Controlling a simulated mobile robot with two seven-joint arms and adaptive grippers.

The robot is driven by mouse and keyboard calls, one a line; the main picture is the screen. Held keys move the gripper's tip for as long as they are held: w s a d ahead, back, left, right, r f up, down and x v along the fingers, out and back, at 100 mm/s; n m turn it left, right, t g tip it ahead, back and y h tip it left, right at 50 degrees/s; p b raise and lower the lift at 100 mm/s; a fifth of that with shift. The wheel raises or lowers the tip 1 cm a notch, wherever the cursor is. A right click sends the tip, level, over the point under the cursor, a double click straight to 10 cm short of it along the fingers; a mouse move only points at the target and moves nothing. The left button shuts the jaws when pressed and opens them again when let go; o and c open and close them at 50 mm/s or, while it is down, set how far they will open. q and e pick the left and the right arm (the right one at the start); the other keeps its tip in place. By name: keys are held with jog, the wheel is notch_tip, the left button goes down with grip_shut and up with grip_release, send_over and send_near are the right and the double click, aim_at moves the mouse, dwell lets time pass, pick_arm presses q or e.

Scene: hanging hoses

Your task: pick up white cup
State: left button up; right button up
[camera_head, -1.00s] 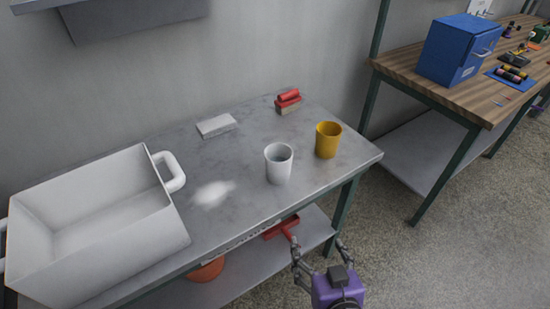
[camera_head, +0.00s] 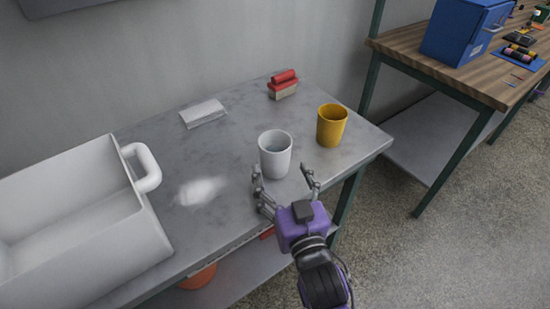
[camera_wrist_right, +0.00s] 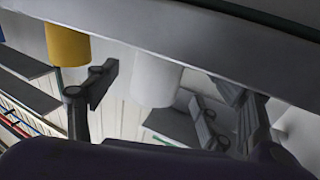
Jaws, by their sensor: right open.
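The white cup (camera_head: 275,155) stands upright on the grey metal table, left of a yellow cup. My right gripper (camera_head: 283,174) is open at the table's front edge, its two fingers pointing at the cup from the front. The fingers appear just short of the cup, with nothing between them. In the right wrist view the white cup (camera_wrist_right: 154,80) shows between and beyond the open fingers (camera_wrist_right: 150,108). My left gripper is not in view.
The yellow cup (camera_head: 331,126) stands close on the right. A large white bin (camera_head: 150,232) with a handle fills the table's left. A red-topped brush (camera_head: 283,85), a pale block (camera_head: 203,113) and white powder (camera_head: 200,191) lie on the table (camera_head: 235,205). A wooden bench (camera_head: 430,75) stands at right.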

aim_at(272, 149)
jog(key=x, duration=0.6)
jog(key=shift+c, duration=0.4)
jog(key=c, duration=1.3)
